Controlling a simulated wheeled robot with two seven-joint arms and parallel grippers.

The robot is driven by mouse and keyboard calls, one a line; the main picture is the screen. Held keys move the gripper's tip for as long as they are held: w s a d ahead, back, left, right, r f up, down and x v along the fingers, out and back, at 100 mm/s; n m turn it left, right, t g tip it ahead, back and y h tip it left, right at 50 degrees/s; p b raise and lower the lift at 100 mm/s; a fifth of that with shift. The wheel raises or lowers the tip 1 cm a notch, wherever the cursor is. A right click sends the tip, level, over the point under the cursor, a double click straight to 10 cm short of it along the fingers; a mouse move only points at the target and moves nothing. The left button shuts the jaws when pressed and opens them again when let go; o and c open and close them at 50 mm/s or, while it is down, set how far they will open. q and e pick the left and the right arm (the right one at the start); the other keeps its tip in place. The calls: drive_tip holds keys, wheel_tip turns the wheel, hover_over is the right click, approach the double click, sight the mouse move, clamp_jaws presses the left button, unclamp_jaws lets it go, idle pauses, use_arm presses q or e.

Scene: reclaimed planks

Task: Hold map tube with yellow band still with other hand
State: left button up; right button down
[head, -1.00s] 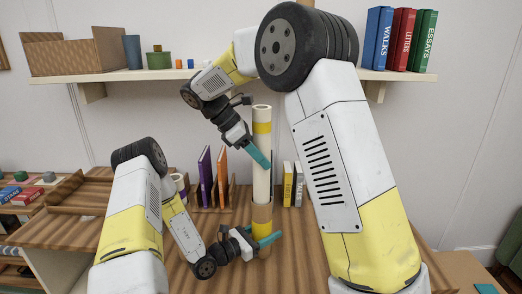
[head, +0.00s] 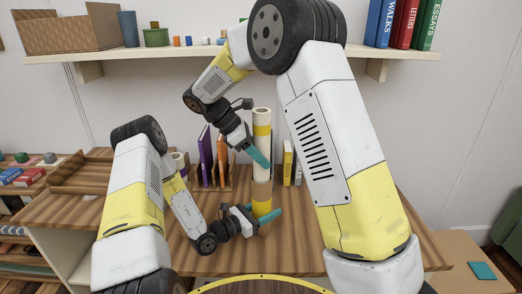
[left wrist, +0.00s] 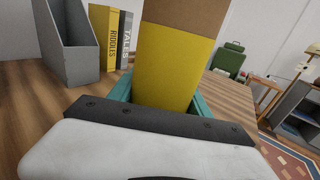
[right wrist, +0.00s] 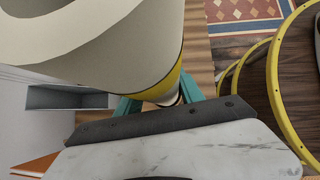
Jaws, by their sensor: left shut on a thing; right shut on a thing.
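The map tube (head: 262,190), brown cardboard with a wide yellow band, is upright over the desk in the head view. My left gripper (head: 267,217) is shut on its yellow band. In the left wrist view the band (left wrist: 175,65) fills the space between the teal fingers; the tube's foot is hidden. A cream rolled map (head: 262,118) with its own yellow band stands upright in line above the tube, its lower end hidden by the tube's rim. My right gripper (head: 260,157) is shut on the roll, whose hollow end (right wrist: 95,40) shows large in the right wrist view.
Purple and orange books (head: 205,158) stand in a rack behind left, yellow and grey books (head: 288,163) behind right. A wall shelf (head: 190,52) with a box, cups and books runs above. The wooden desk (head: 300,230) is clear in front of the tube. A yellow ring (head: 262,278) shows below.

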drive_tip(key=shift+f, duration=1.6)
drive_tip(key=c, duration=0.7)
unclamp_jaws()
drive_tip(key=shift+o, duration=0.2)
drive_tip(key=v, duration=1.2)
